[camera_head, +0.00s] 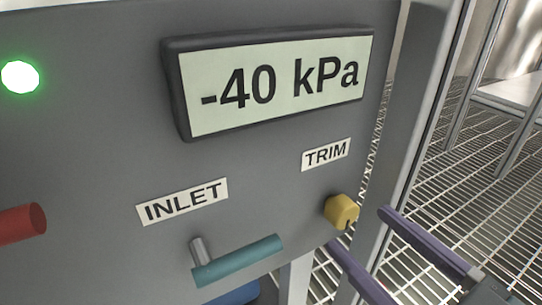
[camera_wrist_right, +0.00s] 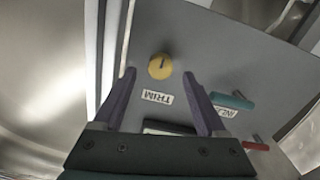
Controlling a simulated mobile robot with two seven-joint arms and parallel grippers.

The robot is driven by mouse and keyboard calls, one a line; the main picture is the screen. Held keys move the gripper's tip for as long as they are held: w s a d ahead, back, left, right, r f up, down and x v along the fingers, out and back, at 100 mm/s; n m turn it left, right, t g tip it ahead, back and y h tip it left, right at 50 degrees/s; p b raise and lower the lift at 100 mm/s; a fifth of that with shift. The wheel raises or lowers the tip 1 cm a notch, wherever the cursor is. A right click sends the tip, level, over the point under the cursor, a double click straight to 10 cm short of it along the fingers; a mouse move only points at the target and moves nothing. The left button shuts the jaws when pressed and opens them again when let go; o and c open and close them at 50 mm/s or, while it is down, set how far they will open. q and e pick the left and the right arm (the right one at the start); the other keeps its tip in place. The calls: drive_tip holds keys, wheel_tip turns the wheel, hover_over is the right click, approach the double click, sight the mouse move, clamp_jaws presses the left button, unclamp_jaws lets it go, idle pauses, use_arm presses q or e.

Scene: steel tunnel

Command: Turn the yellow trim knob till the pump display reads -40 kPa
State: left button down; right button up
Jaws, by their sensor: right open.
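The pump display (camera_head: 270,82) on the grey panel reads -40 kPa. The yellow trim knob (camera_head: 342,211) sits on the panel below the TRIM label (camera_head: 326,154). My right gripper (camera_head: 362,240) is open, its two purple fingers just to the right of and below the knob, apart from it. In the right wrist view the knob (camera_wrist_right: 160,66) shows beyond and between the open fingertips (camera_wrist_right: 159,72), with a dark pointer mark at its rim. My left gripper is not in view.
A teal inlet lever (camera_head: 237,261) stands out from the panel below the INLET label (camera_head: 183,201). A red handle (camera_head: 20,224) is at the left edge. A green lamp (camera_head: 20,76) glows at upper left. Metal grating floor (camera_head: 480,165) lies to the right.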

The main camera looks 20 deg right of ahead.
sight(349, 218)
drive_tip(key=shift+w+a+b, duration=0.15)
drive_tip(key=shift+w+b, duration=0.25)
drive_tip(key=shift+w, duration=1.1)
clamp_jaws()
